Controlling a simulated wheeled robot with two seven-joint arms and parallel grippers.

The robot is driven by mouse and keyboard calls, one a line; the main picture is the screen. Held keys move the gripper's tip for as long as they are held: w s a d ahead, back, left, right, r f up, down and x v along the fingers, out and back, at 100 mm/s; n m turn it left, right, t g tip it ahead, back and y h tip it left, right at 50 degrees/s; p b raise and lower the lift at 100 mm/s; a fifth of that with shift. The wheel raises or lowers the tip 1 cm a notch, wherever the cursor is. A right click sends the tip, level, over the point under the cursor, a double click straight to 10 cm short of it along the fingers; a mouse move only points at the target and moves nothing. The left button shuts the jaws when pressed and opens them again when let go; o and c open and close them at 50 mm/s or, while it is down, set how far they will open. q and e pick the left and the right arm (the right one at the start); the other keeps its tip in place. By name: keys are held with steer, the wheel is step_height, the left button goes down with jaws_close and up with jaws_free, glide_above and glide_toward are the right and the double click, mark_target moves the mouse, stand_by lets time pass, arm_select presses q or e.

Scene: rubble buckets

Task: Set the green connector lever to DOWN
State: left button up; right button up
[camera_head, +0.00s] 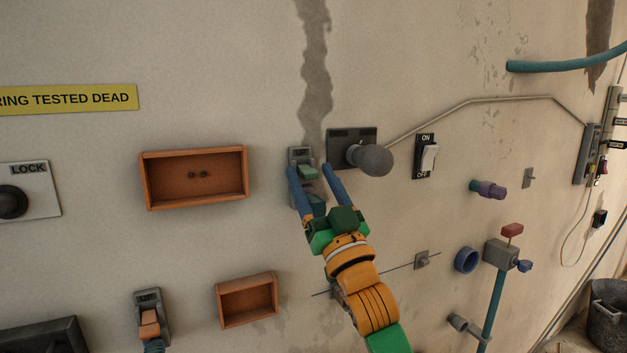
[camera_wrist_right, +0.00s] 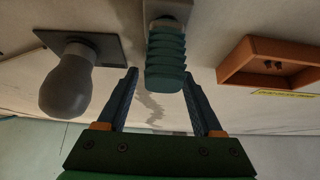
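The green connector lever (camera_head: 308,172) sits on a small grey wall housing (camera_head: 301,155) left of the dark plate with the grey knob. A teal ribbed part (camera_head: 317,203) hangs below it and shows large in the right wrist view (camera_wrist_right: 165,58). I cannot tell the lever's exact setting. My right gripper (camera_head: 309,168) is open, its blue fingers on either side of the connector. In the right wrist view the fingers (camera_wrist_right: 160,84) stand apart, with gaps to the ribbed part. My left gripper is not in view.
A round grey knob (camera_head: 372,160) protrudes close to the right finger. An ON/OFF switch (camera_head: 428,156) is farther right. An orange box (camera_head: 194,206) is to the left, a smaller one (camera_head: 247,322) below. Another connector with an orange lever (camera_head: 149,325) is at lower left.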

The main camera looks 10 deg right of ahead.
steer(key=b+v, duration=0.3)
steer(key=v, duration=0.4)
steer(key=shift+s+f, duration=0.1)
stand_by(0.5)
